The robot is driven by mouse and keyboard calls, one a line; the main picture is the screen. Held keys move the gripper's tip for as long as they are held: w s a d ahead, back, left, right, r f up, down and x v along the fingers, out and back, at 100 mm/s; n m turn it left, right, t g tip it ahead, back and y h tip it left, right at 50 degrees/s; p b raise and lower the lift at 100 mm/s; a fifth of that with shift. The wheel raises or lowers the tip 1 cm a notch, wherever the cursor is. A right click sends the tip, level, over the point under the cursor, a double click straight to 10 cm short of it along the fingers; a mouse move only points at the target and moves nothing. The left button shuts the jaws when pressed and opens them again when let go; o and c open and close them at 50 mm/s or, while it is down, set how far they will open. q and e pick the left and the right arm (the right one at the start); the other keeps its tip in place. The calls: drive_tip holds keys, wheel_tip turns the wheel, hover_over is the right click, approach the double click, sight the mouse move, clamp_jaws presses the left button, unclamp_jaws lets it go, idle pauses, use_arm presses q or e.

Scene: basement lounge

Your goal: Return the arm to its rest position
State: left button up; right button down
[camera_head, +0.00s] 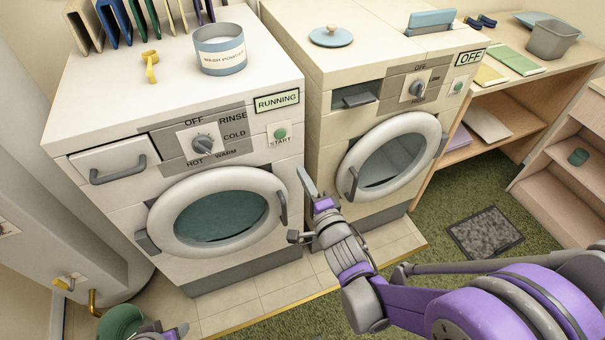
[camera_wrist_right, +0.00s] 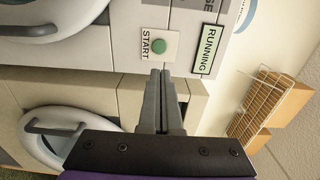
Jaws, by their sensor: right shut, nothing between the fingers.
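My right arm comes in from the lower right in the head view. Its gripper (camera_head: 304,178) is shut and empty, in front of the gap between the two machines. The left washing machine (camera_head: 95,210) has a RUNNING sign (camera_head: 277,101), a green START button (camera_head: 280,133) and a dial (camera_head: 203,144). The right wrist view shows the closed fingers (camera_wrist_right: 161,100) below the START button (camera_wrist_right: 159,46) and RUNNING sign (camera_wrist_right: 207,48); contact cannot be told. My left gripper (camera_head: 162,332) shows only partly at the bottom edge, so its jaws cannot be judged.
The right machine (camera_head: 335,150) shows an OFF sign (camera_head: 469,58); both round doors look shut. A wash powder tub (camera_head: 220,50) and yellow scoop (camera_head: 150,66) stand on the left machine. A wooden shelf (camera_head: 535,95) is at right. Green carpet lies in front.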

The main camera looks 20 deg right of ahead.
idle(0.3)
drive_tip(key=s+a+n+g+p, duration=0.2)
drive_tip(key=s+n+g+p, duration=0.5)
drive_tip(key=s+n+g, duration=0.5)
drive_tip(key=s+n, duration=0.6)
drive_tip(key=s, duration=0.1)
drive_tip(key=shift+f+g, duration=0.15)
drive_tip(key=shift+g, duration=0.15)
idle(5.5)
